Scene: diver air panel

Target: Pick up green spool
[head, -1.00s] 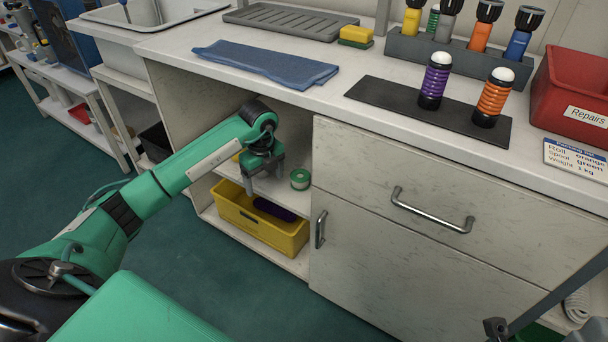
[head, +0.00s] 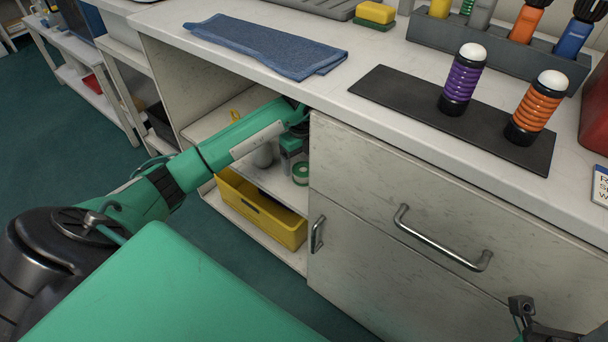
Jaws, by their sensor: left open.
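The green spool (head: 301,174), a small green ring with a pale centre, stands on the shelf inside the open cabinet bay, close to the bay's right wall. My left arm reaches into the bay from the left. My left gripper (head: 290,163) is open, just beside and behind the spool as seen from here. Its fingers are partly hidden by the arm and the counter edge, and I cannot tell whether they touch the spool.
A yellow bin (head: 262,215) sits on the lower shelf below the spool. The closed drawer (head: 400,210) is right of the bay.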

